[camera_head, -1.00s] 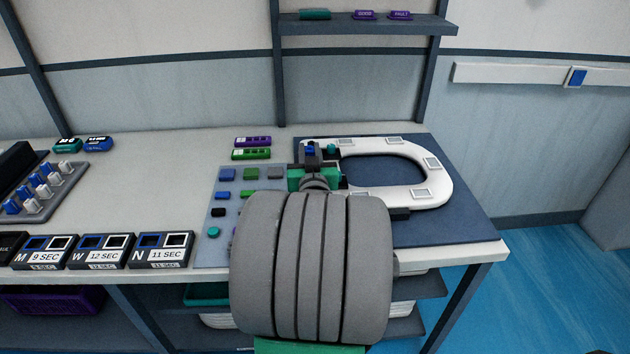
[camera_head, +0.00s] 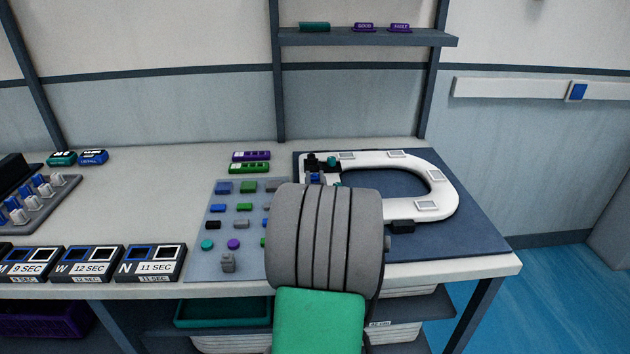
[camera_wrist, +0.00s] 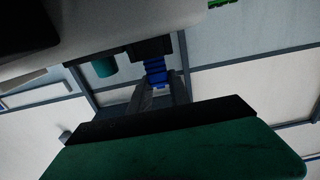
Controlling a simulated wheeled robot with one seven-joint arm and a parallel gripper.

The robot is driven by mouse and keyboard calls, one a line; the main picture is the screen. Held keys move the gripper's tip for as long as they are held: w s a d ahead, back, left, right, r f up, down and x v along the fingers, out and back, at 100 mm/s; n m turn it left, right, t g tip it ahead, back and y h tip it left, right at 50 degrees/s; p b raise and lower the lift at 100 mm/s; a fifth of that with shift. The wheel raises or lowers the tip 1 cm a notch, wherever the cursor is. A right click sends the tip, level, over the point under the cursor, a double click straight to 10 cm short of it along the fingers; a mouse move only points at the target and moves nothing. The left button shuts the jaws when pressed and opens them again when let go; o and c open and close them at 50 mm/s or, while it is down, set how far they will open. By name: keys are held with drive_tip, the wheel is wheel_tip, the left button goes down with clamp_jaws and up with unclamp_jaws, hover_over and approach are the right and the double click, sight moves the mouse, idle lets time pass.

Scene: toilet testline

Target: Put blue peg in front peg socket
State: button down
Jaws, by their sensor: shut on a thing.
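A blue peg (camera_wrist: 155,69) with ridged sides is between the fingers of my gripper (camera_wrist: 158,82), which is shut on it. In the wrist view the peg's far end meets or sits right beside a black block (camera_wrist: 148,47) on the seat; I cannot tell if it is inserted. In the head view a bit of the blue peg (camera_head: 315,178) shows beside the black block (camera_head: 311,160), at the left end of the white toilet seat (camera_head: 440,190). A teal peg (camera_head: 332,161) stands close by. My arm hides most of my gripper and the front socket area.
The seat rests on a dark blue mat (camera_head: 470,225). Left of it lies a grey panel (camera_head: 222,240) with coloured blocks and discs. Purple and green labelled strips (camera_head: 250,162) lie behind. Timer boxes (camera_head: 92,265) line the front edge. A shelf (camera_head: 370,38) hangs above.

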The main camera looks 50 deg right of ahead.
drive_tip(key=shift+a+f+b, duration=0.1)
drive_tip(key=shift+f+b, duration=0.4)
drive_tip(key=shift+b, duration=0.1)
drive_tip(key=c, duration=1.7)
unclamp_jaws()
drive_tip(key=o, duration=0.5)
drive_tip(key=shift+f, duration=0.25)
drive_tip(key=shift+s, duration=0.1)
drive_tip(key=shift+r+p, duration=0.2)
drive_tip(key=shift+p, duration=0.2)
drive_tip(key=r+v, duration=0.1)
drive_tip(key=v, duration=1)
drive_tip(key=shift+s+a+r+b, duration=0.15)
drive_tip(key=shift+s+a+b, duration=0.1)
drive_tip(key=shift+a+b, duration=0.05)
